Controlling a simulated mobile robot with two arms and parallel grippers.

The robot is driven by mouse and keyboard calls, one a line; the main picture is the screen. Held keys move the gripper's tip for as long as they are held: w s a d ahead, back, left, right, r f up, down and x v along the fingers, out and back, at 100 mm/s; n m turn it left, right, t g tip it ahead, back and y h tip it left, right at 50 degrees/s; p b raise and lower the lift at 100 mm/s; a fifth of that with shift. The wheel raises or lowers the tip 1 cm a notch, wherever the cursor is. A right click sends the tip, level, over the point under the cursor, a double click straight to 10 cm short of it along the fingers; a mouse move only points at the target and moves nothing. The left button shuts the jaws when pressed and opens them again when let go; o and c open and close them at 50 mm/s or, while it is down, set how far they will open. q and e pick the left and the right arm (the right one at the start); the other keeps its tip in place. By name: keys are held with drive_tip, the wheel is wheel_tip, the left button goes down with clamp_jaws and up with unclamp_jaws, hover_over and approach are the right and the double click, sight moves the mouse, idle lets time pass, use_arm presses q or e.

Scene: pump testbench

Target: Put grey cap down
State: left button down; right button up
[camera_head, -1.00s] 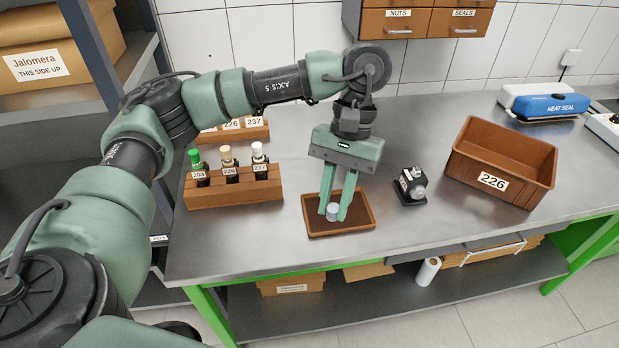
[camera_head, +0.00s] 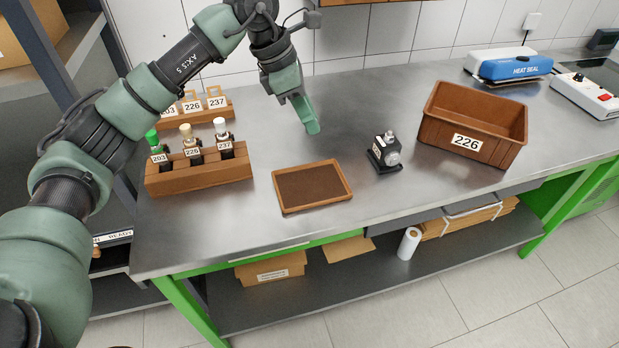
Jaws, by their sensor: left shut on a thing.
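My left gripper (camera_head: 310,126) is above the steel bench, behind the tray, with its fingers seen edge-on, one in front of the other. It is shut on the grey cap, which the fingers hide from this view. The shallow brown tray (camera_head: 313,187) with a dark lining lies on the bench in front of the gripper and is empty. My right gripper is not in view.
A wooden rack (camera_head: 200,178) with several capped bottles stands left of the tray, another rack (camera_head: 208,113) behind it. A small black device (camera_head: 384,153) and a brown bin (camera_head: 472,122) labelled 226 stand to the right. A blue heat sealer (camera_head: 510,66) is at the back.

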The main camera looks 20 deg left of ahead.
sight(315, 185)
use_arm(q)
wheel_tip(315, 185, down, 16)
drive_tip(key=p, duration=0.2)
drive_tip(key=shift+f+p, duration=0.25)
drive_tip(key=shift+p, duration=0.05)
drive_tip(key=shift+f, duration=0.1)
drive_tip(key=c, duration=1.3)
unclamp_jaws()
drive_tip(key=shift+o, duration=0.2)
drive_tip(key=shift+r, duration=0.25)
drive_tip(key=shift+a+r, duration=0.2)
drive_tip(key=shift+r, duration=0.05)
drive_tip(key=b+v, duration=0.2)
drive_tip(key=v, duration=0.9)
drive_tip(key=shift+s+r, duration=0.1)
